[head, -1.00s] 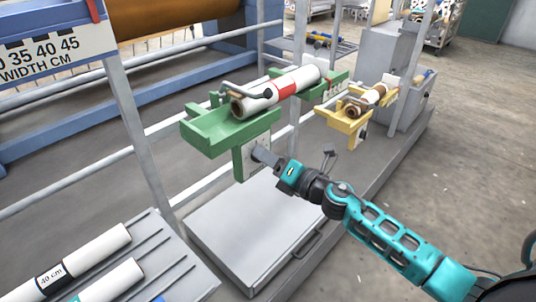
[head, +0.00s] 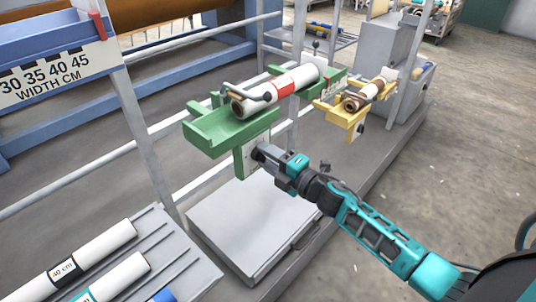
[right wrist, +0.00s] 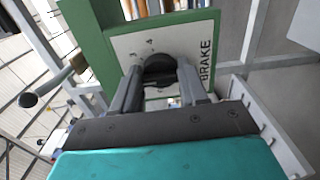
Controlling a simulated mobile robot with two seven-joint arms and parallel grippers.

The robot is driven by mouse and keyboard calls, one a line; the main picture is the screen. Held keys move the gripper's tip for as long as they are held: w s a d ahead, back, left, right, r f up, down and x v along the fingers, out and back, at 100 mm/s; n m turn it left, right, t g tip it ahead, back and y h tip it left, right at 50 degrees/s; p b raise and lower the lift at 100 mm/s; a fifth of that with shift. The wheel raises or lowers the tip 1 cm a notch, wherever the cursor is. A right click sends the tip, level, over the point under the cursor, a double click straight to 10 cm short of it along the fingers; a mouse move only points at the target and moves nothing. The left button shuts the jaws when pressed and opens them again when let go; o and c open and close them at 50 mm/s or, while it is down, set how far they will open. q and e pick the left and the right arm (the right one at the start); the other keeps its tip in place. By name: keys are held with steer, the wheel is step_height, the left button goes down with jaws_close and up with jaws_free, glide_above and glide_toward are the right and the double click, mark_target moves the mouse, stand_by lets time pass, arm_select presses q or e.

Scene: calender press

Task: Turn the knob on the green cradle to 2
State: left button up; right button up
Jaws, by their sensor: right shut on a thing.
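The green cradle (head: 212,130) stands left of centre in the head view and carries a white roll with a red band (head: 284,88). A pale plate (right wrist: 128,44) marked BRAKE is fixed to its green front post (right wrist: 88,38). The dark round knob (right wrist: 160,66) on this plate sits between the fingers of my right gripper (right wrist: 161,88), which is shut on it. In the head view my right gripper (head: 262,153) covers the knob and part of the plate. The dial's numbers and the knob's setting cannot be read. My left gripper is not in view.
A yellow cradle (head: 340,114) with a smaller roll stands behind to the right. A grey flat box (head: 240,225) lies below the gripper. White rolls (head: 105,243) rest on a rack at the lower left. Open floor (head: 455,130) lies to the right.

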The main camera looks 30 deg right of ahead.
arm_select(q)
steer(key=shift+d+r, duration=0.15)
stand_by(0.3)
arm_select(e)
steer(key=o, duration=1.1)
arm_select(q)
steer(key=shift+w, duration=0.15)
arm_select(e)
steer(key=shift+s, duration=0.15)
arm_select(q)
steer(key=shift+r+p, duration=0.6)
steer(key=shift+p, duration=0.1)
arm_select(e)
steer(key=shift+v, duration=6.35)
steer(key=shift+d, duration=0.1)
